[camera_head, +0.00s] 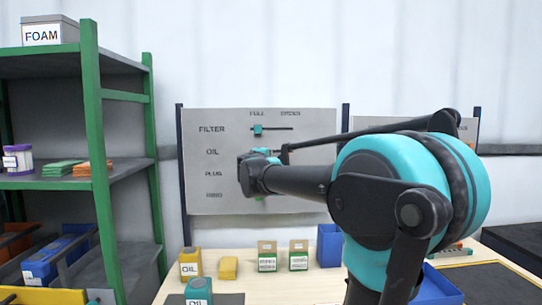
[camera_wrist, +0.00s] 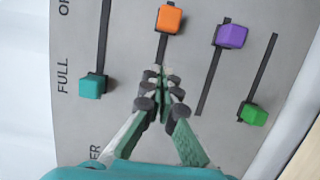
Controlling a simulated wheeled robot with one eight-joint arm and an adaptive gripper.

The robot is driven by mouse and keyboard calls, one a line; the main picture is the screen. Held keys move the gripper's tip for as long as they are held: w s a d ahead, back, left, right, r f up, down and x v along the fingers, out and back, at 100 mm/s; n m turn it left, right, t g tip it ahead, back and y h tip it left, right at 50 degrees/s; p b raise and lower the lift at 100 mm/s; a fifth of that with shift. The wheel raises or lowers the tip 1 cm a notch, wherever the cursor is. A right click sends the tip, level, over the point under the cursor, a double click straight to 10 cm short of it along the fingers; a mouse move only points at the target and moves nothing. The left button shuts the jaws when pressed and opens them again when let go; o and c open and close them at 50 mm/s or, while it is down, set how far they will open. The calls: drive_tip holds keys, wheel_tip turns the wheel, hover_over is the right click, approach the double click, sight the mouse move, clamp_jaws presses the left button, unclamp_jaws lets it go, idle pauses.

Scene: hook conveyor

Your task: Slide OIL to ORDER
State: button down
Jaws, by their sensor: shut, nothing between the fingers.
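The grey board (camera_head: 215,135) stands behind the table, with rows marked FILTER, OIL and PLUG under FULL and ORDER. In the wrist view an orange slider (camera_wrist: 170,19) sits near the ORDER end of the second slot, which lines up with the OIL row. My gripper (camera_wrist: 168,77) is shut and empty over that same slot, on the FULL side of the orange slider, with a visible gap between them. In the head view my gripper (camera_head: 250,172) and arm hide the OIL slot and its slider.
The teal FILTER slider (camera_wrist: 92,86) and the green slider (camera_wrist: 253,114) sit toward FULL. The purple slider (camera_wrist: 231,36) sits toward ORDER. Below, the table (camera_head: 270,285) holds small cartons (camera_head: 267,256) and a yellow container (camera_head: 190,263). A green shelf (camera_head: 92,130) stands left.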

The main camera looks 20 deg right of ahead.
drive_tip(key=v, duration=0.7)
drive_tip(key=shift+a, duration=0.3)
